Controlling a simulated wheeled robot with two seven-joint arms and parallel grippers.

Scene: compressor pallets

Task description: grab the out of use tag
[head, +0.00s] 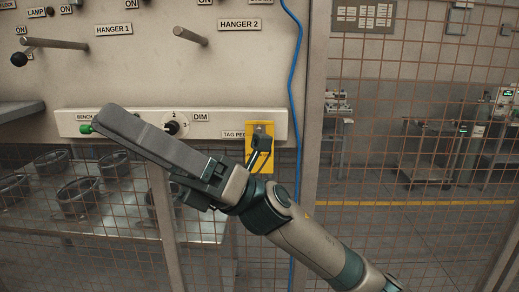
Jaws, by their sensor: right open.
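The yellow tag (268,165) hangs on the pale wall rail (215,117), beside the label that reads TAG PEG. Its middle is partly covered by a dark part that looks like one finger of my right gripper, so any wording on it is hidden. My right gripper (186,130) is open. Its large near finger reaches to the upper left across the rail, and the other finger overlaps the tag. I cannot tell whether that finger touches the tag. Nothing is seen held between the fingers. My left gripper is out of view.
A rotary knob (176,124) and a green-ended part (86,129) sit on the rail. Two hanger pegs (55,43) (190,36) stick out above. A blue cable (296,60) runs down beside the tag. Wire mesh (410,110) stands right; a table with round parts stands lower left.

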